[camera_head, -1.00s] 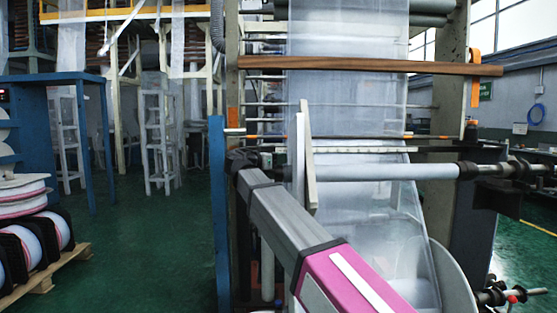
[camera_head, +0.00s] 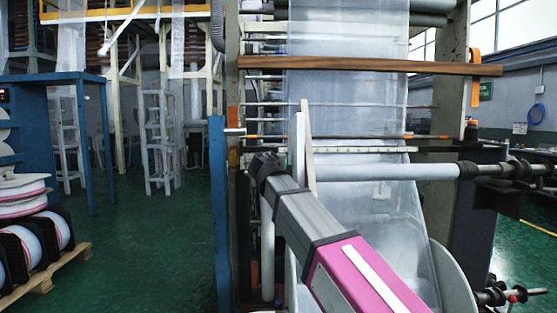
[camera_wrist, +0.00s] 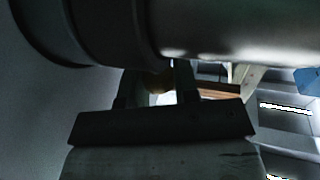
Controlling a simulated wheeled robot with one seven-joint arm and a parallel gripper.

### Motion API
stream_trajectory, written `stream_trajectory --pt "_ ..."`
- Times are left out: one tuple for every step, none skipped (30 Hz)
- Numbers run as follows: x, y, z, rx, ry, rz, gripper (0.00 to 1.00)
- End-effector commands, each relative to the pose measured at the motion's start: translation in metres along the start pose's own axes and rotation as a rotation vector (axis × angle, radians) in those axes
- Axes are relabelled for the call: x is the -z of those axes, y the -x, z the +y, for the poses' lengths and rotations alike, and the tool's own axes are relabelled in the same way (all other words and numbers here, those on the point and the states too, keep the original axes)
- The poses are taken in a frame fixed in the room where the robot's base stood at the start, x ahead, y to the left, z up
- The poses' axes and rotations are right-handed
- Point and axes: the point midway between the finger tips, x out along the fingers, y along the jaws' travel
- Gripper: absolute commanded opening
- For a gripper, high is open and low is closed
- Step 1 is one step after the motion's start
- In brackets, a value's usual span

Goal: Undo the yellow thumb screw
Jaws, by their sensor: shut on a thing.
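In the wrist view my gripper (camera_wrist: 158,88) reaches up from below, with its two dark fingers close together under a large roller. A dull yellow-brown rounded piece, which looks like the yellow thumb screw (camera_wrist: 158,82), sits between the fingers, and they are shut on it. The view is dark, so the screw's shape and how far it is turned cannot be made out. In the head view my arm reaches up and left toward the film tower's left side. My gripper and the screw cannot be made out there.
The large dark roller (camera_wrist: 240,30) lies just above my fingers in the wrist view. In the head view a grey roller (camera_head: 390,172) and a wooden bar (camera_head: 370,66) cross the tower, with clear film (camera_head: 345,120) hanging down. Green floor (camera_head: 150,240) is open to the left.

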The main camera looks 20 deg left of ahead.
Motion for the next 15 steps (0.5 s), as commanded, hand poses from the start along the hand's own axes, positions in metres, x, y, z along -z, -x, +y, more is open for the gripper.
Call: stream_trajectory --pt "-0.0003 0.0011 0.0023 0.030 -0.001 0.000 0.05" --pt "-0.0001 0.0009 0.0022 0.047 -0.001 0.001 0.05" --pt "-0.0001 0.0007 0.0020 0.069 -0.001 0.001 0.05" --pt "0.0000 0.0006 0.0020 0.082 -0.001 0.001 0.05" --pt "0.0001 0.0006 0.0016 0.097 -0.001 0.001 0.05" --pt "0.0001 0.0006 0.0014 0.113 0.000 0.001 0.05" --pt "0.0002 0.0006 0.0010 0.125 -0.001 0.001 0.05" --pt "0.0002 0.0005 0.0008 0.135 -0.001 0.000 0.05" --pt "0.0002 0.0004 0.0007 0.146 0.000 0.000 0.05" --pt "0.0002 0.0004 0.0005 0.155 -0.001 0.000 0.05" --pt "0.0003 0.0003 0.0004 0.161 -0.001 0.000 0.05" --pt "0.0003 0.0002 0.0004 0.168 0.000 0.000 0.05" --pt "0.0002 0.0001 0.0003 0.172 0.001 0.000 0.05" --pt "0.0002 0.0001 0.0003 0.176 0.000 0.000 0.05" --pt "0.0002 0.0000 0.0001 0.180 0.000 0.000 0.05"
